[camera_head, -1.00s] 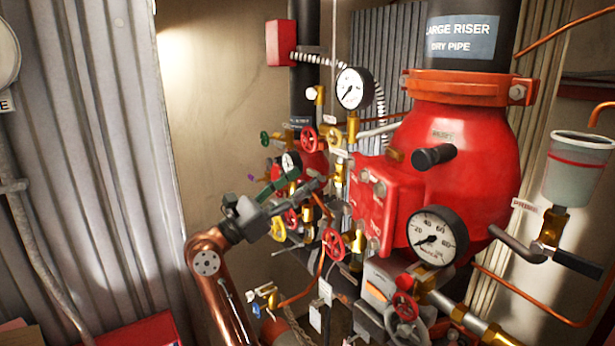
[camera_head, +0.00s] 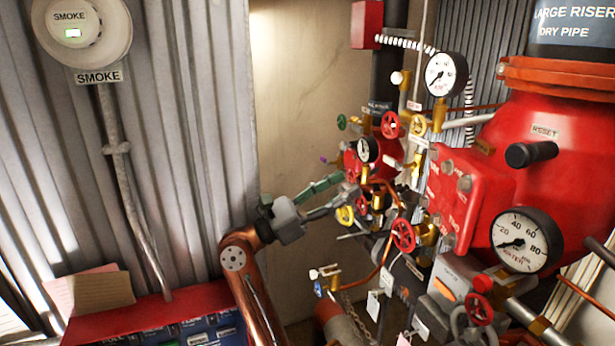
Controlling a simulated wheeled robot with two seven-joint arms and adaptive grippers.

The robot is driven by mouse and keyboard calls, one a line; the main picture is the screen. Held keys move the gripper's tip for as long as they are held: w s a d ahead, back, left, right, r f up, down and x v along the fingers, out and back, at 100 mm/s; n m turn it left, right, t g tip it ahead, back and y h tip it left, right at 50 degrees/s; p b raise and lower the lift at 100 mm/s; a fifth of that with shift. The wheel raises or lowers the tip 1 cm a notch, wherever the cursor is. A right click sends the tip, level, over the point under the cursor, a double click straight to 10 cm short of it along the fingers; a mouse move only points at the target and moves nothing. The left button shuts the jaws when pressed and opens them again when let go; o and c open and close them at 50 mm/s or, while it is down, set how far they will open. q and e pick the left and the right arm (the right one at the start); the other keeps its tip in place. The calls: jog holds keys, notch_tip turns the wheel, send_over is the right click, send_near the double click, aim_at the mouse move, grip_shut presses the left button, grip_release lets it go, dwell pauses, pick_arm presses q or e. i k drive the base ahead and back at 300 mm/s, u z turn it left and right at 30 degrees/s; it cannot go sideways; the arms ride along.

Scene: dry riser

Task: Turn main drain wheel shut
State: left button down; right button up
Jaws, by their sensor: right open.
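Several handwheels sit on the pipework, and I cannot tell which one is the main drain wheel. A red wheel (camera_head: 403,235) is on the front pipework, a yellow wheel (camera_head: 345,215) is to its left, and another red wheel (camera_head: 391,124) and a green wheel (camera_head: 341,122) are higher up. A small red wheel (camera_head: 481,308) is low at the right. My right gripper (camera_head: 338,194) is open, its fingers spread and pointing right, just left of the yellow wheel. Nothing shows between the fingers. Whether a fingertip touches the pipework is unclear. My left gripper is out of view.
The big red riser valve (camera_head: 540,110) fills the right, with a pressure gauge (camera_head: 526,243) in front. Another gauge (camera_head: 446,74) is above the wheels. A corrugated wall (camera_head: 180,120) with a smoke detector (camera_head: 80,28) and a red box (camera_head: 130,310) are at left.

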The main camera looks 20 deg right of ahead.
aim_at(402, 236)
jog(key=k, duration=1)
